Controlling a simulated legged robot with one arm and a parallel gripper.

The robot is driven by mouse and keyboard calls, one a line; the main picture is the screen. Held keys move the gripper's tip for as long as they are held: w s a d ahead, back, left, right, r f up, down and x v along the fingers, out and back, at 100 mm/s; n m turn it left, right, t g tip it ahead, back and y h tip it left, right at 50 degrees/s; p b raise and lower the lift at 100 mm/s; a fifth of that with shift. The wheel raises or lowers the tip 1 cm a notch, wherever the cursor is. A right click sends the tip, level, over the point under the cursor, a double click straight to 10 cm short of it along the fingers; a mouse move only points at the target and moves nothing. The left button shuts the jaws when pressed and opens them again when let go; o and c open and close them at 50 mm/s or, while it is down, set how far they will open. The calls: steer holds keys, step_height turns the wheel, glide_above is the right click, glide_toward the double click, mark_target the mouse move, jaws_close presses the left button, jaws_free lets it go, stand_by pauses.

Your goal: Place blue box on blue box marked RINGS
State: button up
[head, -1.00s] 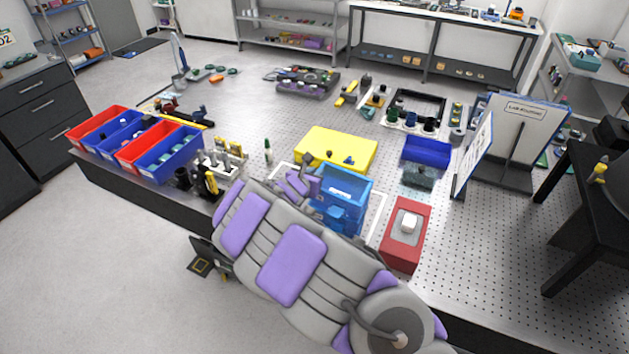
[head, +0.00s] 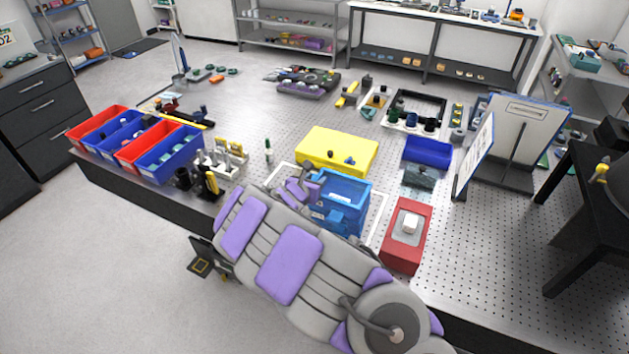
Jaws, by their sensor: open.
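A light blue open box (head: 346,184) stands on the table near the front edge, just right of my gripper. Light blue parts also show lower down (head: 333,219); I cannot tell whether this is a second box under it or the front of the same one. A pale label shows on the front, too small to read. My gripper (head: 306,185), purple and grey, is open close to the box's left side. My arm hides part of the box's lower front, and I cannot tell whether the fingers touch it.
A yellow box (head: 336,152) lies behind, a red block with a white button (head: 407,235) to the right, and a dark blue tray (head: 427,151) behind right. Red and blue bins (head: 168,155) line the left end. A white signboard (head: 522,135) stands at right.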

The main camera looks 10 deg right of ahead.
steer(key=p+v, duration=0.1)
steer(key=v, duration=1.1)
steer(key=s+d+r+m+g+h, duration=0.3)
steer(key=s+d+r+m, duration=0.2)
steer(key=d+r+m, duration=0.5)
steer(key=s+d+r+m+g, duration=0.3)
steer(key=s+d+m+g, duration=0.3)
steer(key=s+d, duration=0.5)
steer(key=s+a+f+m+g+y, duration=0.25)
steer(key=s+m+y, duration=0.45)
steer(key=s, duration=1)
steer(key=s+a+m+g+y, duration=0.1)
steer(key=s+a+m+y, duration=0.2)
steer(key=s+a+m, duration=0.3)
steer(key=s+a, duration=0.4)
steer(key=a, duration=0.2)
steer(key=shift+s+y, duration=0.4)
steer(key=shift+f, duration=0.1)
